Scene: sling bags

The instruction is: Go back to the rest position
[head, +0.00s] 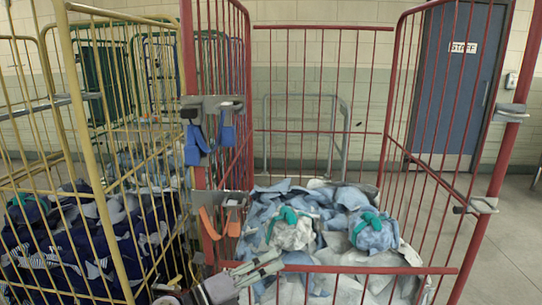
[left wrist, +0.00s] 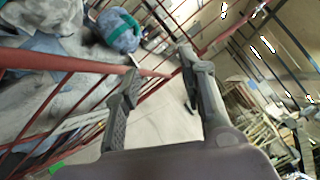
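My left gripper (head: 280,261) is at the front left of the red cage trolley, just above its low front rail (head: 375,269). Its two fingers stand apart with nothing between them, as the left wrist view (left wrist: 158,66) shows. Two bundled bags with teal straps, a pale one (head: 292,233) and a blue one (head: 373,235), lie on a heap of pale blue and grey cloth (head: 330,200) in the red cage. A blue bundle with a teal strap also shows in the left wrist view (left wrist: 122,33). My right gripper is not in view.
A yellow cage trolley (head: 88,130) with dark blue striped cloth (head: 75,240) stands close on the left. Blue (head: 193,145) and orange (head: 209,223) clips hang on the red cage's left post. Open floor (head: 510,235) lies right, before a blue door (head: 455,90).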

